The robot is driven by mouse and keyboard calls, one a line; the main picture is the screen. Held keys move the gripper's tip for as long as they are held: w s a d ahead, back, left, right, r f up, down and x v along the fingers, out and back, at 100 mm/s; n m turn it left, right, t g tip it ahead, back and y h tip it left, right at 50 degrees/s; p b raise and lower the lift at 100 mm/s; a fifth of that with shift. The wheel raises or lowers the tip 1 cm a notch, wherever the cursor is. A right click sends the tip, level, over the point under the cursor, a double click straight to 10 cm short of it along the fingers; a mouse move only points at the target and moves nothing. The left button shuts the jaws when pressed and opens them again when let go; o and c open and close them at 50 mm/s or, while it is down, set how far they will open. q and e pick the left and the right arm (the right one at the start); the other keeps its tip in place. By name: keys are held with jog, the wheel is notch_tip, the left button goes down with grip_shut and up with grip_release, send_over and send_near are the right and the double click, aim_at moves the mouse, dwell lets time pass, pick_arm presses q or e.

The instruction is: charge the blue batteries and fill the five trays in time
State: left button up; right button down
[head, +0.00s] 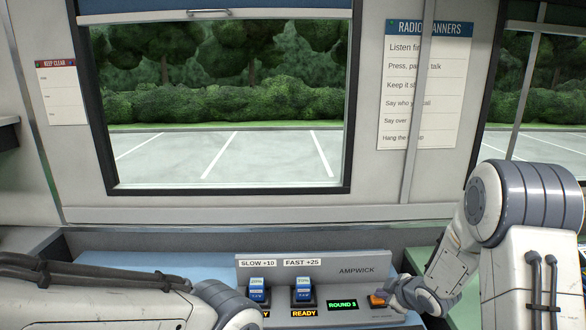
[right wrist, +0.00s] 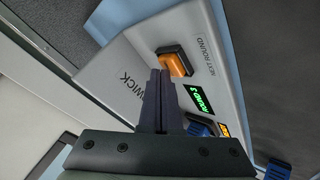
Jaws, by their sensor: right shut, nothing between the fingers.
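The grey AMPWICK charger (head: 330,270) stands on the counter below the window. One blue battery (head: 257,291) is in its SLOW +10 slot and another blue battery (head: 303,291) is in its FAST +25 slot. Blue pieces also show in the right wrist view (right wrist: 200,127). The fast slot's display reads READY; my left arm partly hides the slow one's. My right gripper (head: 384,295) is shut and empty, its fingertips (right wrist: 161,75) right at the orange NEXT ROUND button (right wrist: 175,62). I cannot tell whether they touch. My left gripper is out of view.
A green display (head: 342,305) on the charger reads ROUND 3. Blue surface (head: 150,265) lies left of the charger. My left arm covers the lower left. No trays are clearly in view. A KEEP CLEAR notice (head: 63,92) hangs left of the window.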

aim_at(381, 301)
dwell(0.3)
jog(key=shift+r+p, duration=0.55)
jog(key=shift+p, duration=0.05)
notch_tip(381, 301, up, 6)
jog(key=p, duration=0.5)
jog(key=shift+p, duration=0.3)
